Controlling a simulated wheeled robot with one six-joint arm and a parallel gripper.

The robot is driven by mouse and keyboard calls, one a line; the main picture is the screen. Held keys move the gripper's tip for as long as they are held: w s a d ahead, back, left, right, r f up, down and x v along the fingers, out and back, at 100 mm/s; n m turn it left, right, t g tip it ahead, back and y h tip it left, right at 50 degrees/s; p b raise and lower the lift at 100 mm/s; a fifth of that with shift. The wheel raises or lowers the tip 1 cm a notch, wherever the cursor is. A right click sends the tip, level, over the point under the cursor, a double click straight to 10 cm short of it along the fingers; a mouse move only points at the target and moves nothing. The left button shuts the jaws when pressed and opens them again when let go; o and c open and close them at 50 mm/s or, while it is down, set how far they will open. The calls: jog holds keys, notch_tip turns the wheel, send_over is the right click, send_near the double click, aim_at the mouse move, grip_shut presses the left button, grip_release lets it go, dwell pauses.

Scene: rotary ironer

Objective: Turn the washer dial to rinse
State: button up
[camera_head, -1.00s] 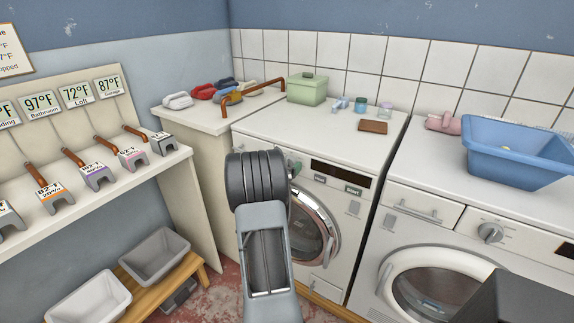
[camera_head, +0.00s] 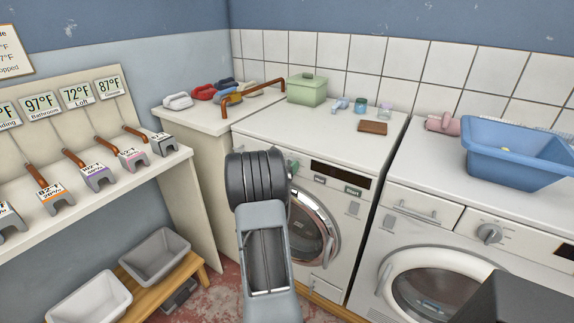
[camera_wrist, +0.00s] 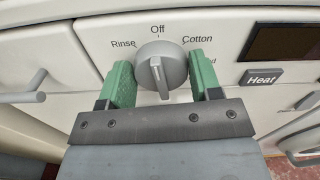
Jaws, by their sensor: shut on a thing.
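The washer dial (camera_wrist: 155,68) is a round grey knob with a raised ridge on the washer's front panel. In the wrist view, "Rinse" is printed at its upper left, "Off" above it and "Cotton" at its upper right. Another label at right is partly covered by a finger. The ridge stands close to upright, in line with "Off". My gripper (camera_wrist: 162,74) has its green fingers on both sides of the dial and is shut on it. In the head view, my arm hides the dial on the left washer (camera_head: 335,228); only a bit of green finger shows.
A drawer handle (camera_wrist: 22,96) is at left. The second washer (camera_head: 437,240) stands at right, with a blue basin (camera_head: 515,165) on top. A shelf (camera_head: 100,185) runs along the left wall.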

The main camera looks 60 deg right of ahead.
jog(key=n+p, duration=0.1)
jog(key=n, duration=0.3)
jog(key=shift+w+p, duration=0.15)
jog(key=shift+p, duration=0.25)
jog(key=shift+n+p, duration=0.75)
jog(key=shift+n, duration=0.85)
jog(key=shift+f+n, duration=0.1)
jog(key=shift+n, duration=0.2)
jog(key=o, duration=0.9)
jog(key=shift+a, duration=0.15)
jog(key=a, duration=1.3)
jog(key=shift+w+a, duration=0.1)
jog(key=shift+a, duration=0.2)
